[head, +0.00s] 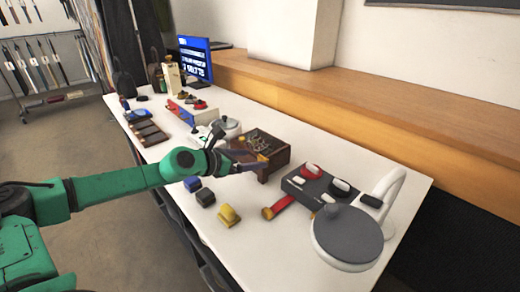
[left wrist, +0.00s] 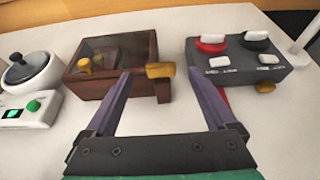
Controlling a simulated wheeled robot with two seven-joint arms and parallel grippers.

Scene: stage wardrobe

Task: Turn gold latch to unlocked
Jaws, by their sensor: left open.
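A gold latch (left wrist: 160,71) sticks out at the front right corner of a brown wooden box (left wrist: 110,72) in the left wrist view. In the head view the latch (head: 263,158) shows at the box (head: 278,160). My left gripper (left wrist: 160,76) is open. Its two purple-grey fingers point at the box, and the latch appears between the fingertips; I cannot tell whether they touch it. The gripper (head: 248,165) partly covers the box front in the head view. A second gold piece (left wrist: 84,66) sits at the box's left side. My right gripper is not in view.
A dark control panel (left wrist: 240,65) with red and white knobs stands right of the box. A round grey-topped device (head: 347,238) stands at the table's right end. A white scale-like device (left wrist: 30,85) stands left.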

